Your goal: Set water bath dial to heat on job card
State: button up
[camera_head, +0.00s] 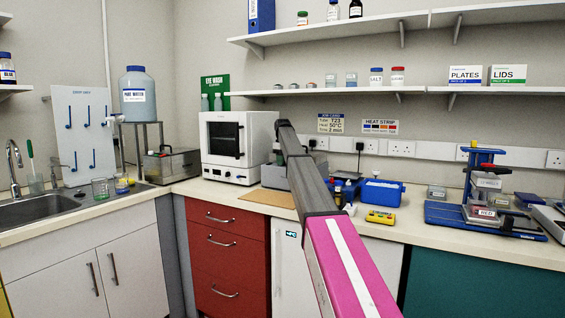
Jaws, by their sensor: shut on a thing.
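The job card (338,123) hangs on the back wall and seems to read tube T23, heat 50°C, time 2 min. A heat strip card (380,126) with coloured blocks is to its right. A grey box (274,177), likely the water bath, stands on the bench behind my arm. My arm covers much of it, and I cannot make out its dial or setting. My arm rises from the lower right, pink then dark grey, to in front of the back wall. My gripper is hidden behind the arm.
A white oven-like unit (229,147) stands left of the grey box. Right of my arm are a blue box (382,193), a yellow device (380,217) and a blue stand (484,213). A brown board (262,197) lies at the bench front. A sink (40,208) is at left.

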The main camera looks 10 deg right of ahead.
jog(key=o, duration=0.9)
jog(key=shift+w, duration=0.1)
jog(key=shift+r, duration=0.15)
